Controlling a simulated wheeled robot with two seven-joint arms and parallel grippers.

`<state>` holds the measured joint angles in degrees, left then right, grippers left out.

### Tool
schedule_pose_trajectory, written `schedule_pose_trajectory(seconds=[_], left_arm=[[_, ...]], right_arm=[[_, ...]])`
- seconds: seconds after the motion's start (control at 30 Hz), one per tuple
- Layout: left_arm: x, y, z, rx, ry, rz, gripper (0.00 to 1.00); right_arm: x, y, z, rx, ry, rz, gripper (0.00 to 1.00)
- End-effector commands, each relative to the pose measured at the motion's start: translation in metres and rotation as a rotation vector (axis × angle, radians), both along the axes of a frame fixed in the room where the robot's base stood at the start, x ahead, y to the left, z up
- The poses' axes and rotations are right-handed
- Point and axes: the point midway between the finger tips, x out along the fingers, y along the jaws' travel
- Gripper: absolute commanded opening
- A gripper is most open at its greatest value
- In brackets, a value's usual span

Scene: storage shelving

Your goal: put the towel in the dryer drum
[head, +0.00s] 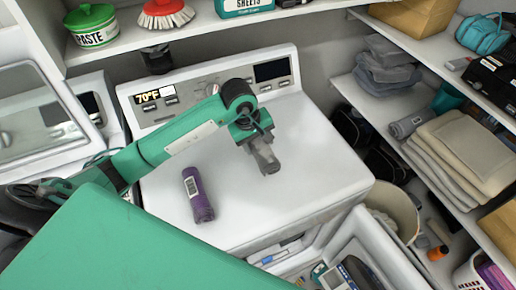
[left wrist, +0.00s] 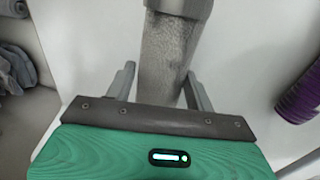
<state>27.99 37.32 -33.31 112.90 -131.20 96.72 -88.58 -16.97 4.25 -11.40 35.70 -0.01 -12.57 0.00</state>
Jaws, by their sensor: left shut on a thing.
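My left gripper (head: 262,152) is over the top of a white machine (head: 290,195) with a back control panel. It is shut on a grey, rolled, towel-like thing (head: 265,160). In the left wrist view the grey textured roll (left wrist: 165,60) runs between the two fingers (left wrist: 162,88), with a smoother grey band at its upper end. No drum opening shows, and I cannot tell from the pictures whether this machine is the dryer. My right gripper is not in view.
A purple roll with a label (head: 197,194) lies on the machine top. A second white machine with a glass lid (head: 35,112) stands left. Shelves at right hold folded beige towels (head: 465,150) and grey towels (head: 385,68). A bin (head: 393,205) stands beside the machine.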

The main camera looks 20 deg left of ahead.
Motion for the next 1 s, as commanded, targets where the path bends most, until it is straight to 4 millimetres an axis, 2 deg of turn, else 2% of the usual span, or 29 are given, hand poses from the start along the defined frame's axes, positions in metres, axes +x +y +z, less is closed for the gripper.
schedule_pose_trajectory(seconds=[0.27,0.5,0.83,0.87,0.97,1.0], left_arm=[[-0.001,0.000,-0.018,0.000,0.002,0.001,0.25],[0.000,0.000,-0.046,0.000,0.000,0.001,0.25],[0.001,0.000,-0.051,0.001,-0.002,0.001,0.25],[0.000,0.000,-0.051,0.001,-0.001,0.000,0.56],[0.000,0.000,-0.050,0.001,-0.001,0.000,0.76],[0.000,0.000,-0.050,0.001,-0.001,0.000,0.76]], right_arm=[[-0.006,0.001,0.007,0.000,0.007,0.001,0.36],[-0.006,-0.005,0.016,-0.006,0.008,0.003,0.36],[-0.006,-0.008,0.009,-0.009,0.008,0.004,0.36],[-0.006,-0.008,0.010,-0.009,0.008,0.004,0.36],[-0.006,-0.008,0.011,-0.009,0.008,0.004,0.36],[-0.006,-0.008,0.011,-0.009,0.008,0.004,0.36]])
